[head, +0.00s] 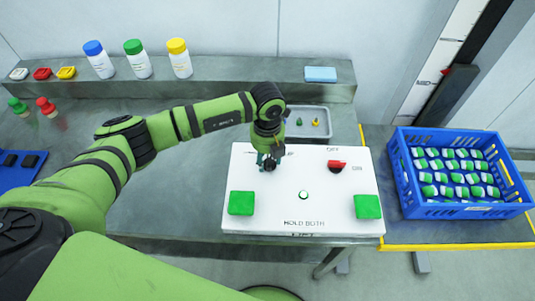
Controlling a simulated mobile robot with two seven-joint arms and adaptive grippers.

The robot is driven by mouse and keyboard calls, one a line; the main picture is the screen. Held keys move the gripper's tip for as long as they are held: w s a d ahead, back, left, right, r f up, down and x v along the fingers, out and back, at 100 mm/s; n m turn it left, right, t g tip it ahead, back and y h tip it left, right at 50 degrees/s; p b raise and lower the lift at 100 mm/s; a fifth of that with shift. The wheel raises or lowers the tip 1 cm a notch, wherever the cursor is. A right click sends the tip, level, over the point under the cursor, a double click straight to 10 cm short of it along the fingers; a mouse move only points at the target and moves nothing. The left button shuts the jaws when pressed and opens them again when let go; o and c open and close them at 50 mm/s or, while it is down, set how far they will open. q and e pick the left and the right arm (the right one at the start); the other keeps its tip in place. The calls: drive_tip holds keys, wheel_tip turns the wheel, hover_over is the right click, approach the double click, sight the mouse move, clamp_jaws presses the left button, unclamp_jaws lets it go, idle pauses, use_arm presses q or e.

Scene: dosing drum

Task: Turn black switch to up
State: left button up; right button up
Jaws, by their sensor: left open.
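The white control panel (300,218) lies on the grey table. My left gripper (268,163) is over the upper left part of the panel, pointing down, with its jaws open. A small dark part shows at its fingertips. I cannot tell whether this is the black switch or part of the gripper, so the switch's position is unclear. Lettering beside the gripper is partly covered. A red switch (336,164) sits at the upper right between the words OFF and ON. My right gripper is out of view.
The panel also bears a left green button (241,203), a right green button (367,207) and a small round light (303,195). A grey tray (318,136) lies behind it. A blue crate (405,196) of green-and-white items stands right. Bottles with coloured caps stand on the back ledge.

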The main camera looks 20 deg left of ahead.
use_arm(q)
drive_tip(key=shift+f, duration=0.25)
drive_tip(key=shift+c, duration=0.4)
clamp_jaws()
